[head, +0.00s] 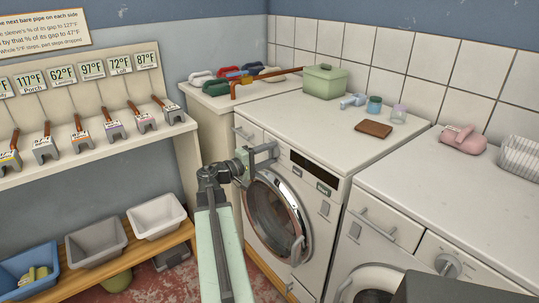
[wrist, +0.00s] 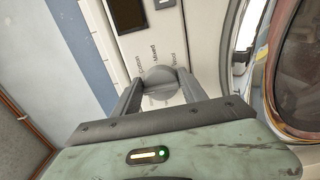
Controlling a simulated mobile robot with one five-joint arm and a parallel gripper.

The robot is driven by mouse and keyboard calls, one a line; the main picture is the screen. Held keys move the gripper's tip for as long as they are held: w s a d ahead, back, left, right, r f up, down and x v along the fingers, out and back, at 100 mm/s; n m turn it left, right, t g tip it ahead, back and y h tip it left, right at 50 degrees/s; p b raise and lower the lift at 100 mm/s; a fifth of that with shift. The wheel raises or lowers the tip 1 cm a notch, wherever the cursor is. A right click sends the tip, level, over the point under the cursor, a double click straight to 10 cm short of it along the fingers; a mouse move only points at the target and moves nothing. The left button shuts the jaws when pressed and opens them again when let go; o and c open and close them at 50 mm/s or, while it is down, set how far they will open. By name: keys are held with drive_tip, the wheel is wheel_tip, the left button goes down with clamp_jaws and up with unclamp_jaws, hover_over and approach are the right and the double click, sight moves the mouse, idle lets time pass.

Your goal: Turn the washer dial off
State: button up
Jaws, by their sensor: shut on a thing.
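The washer (head: 335,207) is the white front-loader in the middle of the head view, with a round chrome-rimmed door (head: 275,215). In the wrist view its grey round dial (wrist: 160,75) sits on the white panel, with printed words around it. My gripper (wrist: 161,88) is shut on the dial, one finger on each side. In the head view my gripper (head: 265,152) is at the washer's upper left front, beside the dark display (head: 314,169), and hides the dial. The dial's pointer cannot be made out.
A second white machine (head: 460,190) with its own knob (head: 448,265) stands at the right. On the washer top are a green box (head: 324,81), a brown block (head: 373,129) and small jars. A shelf (head: 90,145) of tagged clamps and a bench with bins (head: 97,240) are at the left.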

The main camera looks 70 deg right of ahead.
drive_tip(key=o, duration=1.4)
drive_tip(key=shift+c, duration=0.2)
drive_tip(key=shift+a, duration=0.1)
drive_tip(key=v, duration=0.7)
drive_tip(key=shift+a, duration=0.3)
drive_tip(key=shift+w, duration=0.15)
